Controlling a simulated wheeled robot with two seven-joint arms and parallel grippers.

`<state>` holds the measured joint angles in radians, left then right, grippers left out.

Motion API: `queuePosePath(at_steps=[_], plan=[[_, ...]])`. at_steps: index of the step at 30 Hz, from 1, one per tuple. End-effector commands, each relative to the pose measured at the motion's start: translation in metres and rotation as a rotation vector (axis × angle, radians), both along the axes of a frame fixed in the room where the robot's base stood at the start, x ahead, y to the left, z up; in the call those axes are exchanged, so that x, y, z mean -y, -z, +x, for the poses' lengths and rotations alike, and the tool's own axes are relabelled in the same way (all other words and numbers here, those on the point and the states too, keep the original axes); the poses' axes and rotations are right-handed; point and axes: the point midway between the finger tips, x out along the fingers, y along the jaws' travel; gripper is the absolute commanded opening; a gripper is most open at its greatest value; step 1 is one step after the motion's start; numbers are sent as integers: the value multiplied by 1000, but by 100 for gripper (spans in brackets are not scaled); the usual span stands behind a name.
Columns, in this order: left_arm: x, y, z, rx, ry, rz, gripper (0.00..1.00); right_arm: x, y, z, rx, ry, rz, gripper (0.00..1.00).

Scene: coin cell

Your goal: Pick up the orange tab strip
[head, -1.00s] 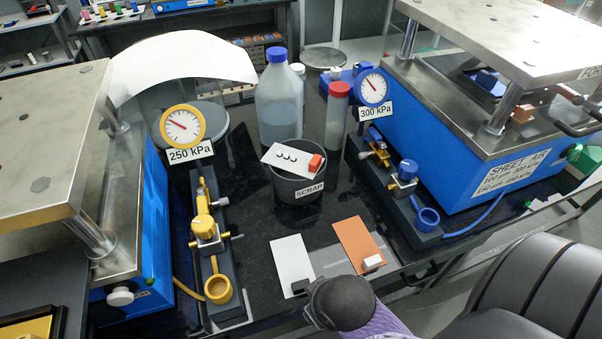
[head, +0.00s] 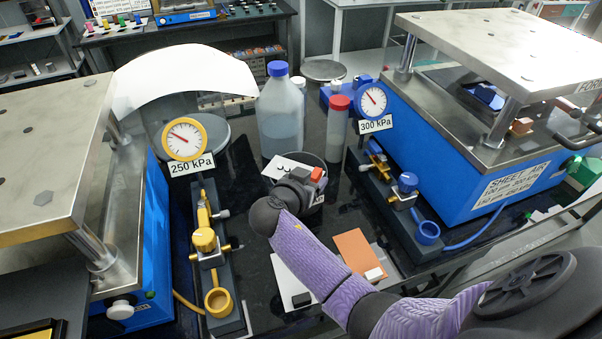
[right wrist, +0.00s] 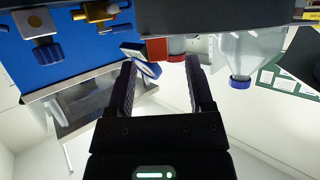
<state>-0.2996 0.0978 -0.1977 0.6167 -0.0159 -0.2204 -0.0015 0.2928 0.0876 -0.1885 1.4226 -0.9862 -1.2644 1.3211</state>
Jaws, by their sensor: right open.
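A white strip (head: 279,166) with an orange tab (head: 317,174) lies across the top of the black SCRAP bin. My right gripper (head: 303,186) is at the bin, in front of the strip and close to its tab; it hides part of both strip and bin. I cannot tell whether it touches them. In the right wrist view its two fingers (right wrist: 160,75) are apart with nothing held between them. The strip is not clearly visible there. My left gripper is not in view.
An orange sheet (head: 357,250) with a white tab and a white sheet (head: 284,268) with a black tab lie on the bench. A red-capped bottle (head: 337,130), a blue-capped bottle (head: 279,105) and the 300 kPa gauge (head: 371,100) stand behind the bin.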

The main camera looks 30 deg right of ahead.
Motion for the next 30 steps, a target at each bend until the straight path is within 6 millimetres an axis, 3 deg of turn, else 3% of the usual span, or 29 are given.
queuePosePath(at_steps=[4,11,21,30], plan=[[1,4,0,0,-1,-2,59,19,9,11,-1,0,-2,68],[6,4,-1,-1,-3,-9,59,22,10,13,-1,0,1,68],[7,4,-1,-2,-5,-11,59,21,10,12,-1,0,0,0],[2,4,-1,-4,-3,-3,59,21,10,12,-1,0,0,0]])
